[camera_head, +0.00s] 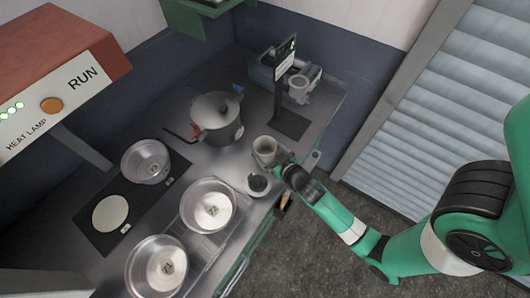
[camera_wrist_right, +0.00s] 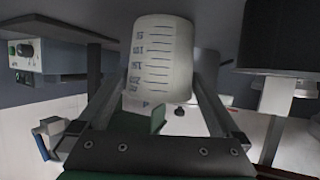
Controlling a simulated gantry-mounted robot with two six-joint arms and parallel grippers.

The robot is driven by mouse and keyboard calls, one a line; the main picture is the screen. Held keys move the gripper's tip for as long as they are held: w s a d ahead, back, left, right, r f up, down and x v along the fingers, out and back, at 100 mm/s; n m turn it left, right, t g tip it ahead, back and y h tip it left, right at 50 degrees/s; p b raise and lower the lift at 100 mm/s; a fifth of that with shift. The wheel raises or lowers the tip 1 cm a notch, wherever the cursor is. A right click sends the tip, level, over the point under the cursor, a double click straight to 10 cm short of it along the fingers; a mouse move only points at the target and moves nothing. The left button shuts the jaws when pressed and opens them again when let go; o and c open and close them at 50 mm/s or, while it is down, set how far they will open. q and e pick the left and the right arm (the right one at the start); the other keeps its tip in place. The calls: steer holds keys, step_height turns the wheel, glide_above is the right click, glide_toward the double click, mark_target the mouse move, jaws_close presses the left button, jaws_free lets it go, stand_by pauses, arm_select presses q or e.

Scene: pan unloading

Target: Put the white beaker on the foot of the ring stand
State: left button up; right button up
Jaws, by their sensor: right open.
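The white beaker (camera_head: 265,146) is upright near the counter's right-hand edge in the head view. In the right wrist view the beaker (camera_wrist_right: 160,62), with dark graduation marks, fills the space between the fingers. My right gripper (camera_head: 275,162) is open around the beaker; I cannot tell whether a finger touches it. The ring stand's dark post (camera_head: 279,97) rises behind the beaker, from a flat black foot (camera_head: 291,124) on the counter. The top of the foot looks bare. My left gripper is not in view.
A small dark-topped round item (camera_head: 257,184) sits just in front. Several round pans, including one pan (camera_head: 208,205), are at the front left. A grey device (camera_head: 297,78) stands behind the ring stand.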

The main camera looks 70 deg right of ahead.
mark_target(260, 142)
steer(key=shift+w+d+f, duration=0.2)
steer(key=shift+w+f, duration=0.05)
steer(key=b+x, duration=0.1)
steer(key=x, duration=0.3)
steer(key=shift+w+d+r, duration=0.1)
steer(key=shift+w, duration=0.05)
steer(key=c, duration=1)
steer(key=shift+r+p, duration=0.35)
steer(key=shift+r, duration=0.25)
steer(key=r, duration=0.1)
steer(key=r+p, duration=0.1)
steer(key=r, duration=0.1)
steer(key=shift+s+a+r+p, duration=0.25)
steer(key=shift+s+a+p, duration=0.05)
steer(key=shift+s, duration=0.1)
steer(key=v, duration=0.5)
steer(key=d+r+p+v, duration=0.1)
steer(key=v, duration=0.4)
steer(key=r+p+v, duration=0.1)
steer(key=v, duration=0.4)
steer(key=shift+d+r, duration=0.1)
steer(key=shift+r, duration=0.1)
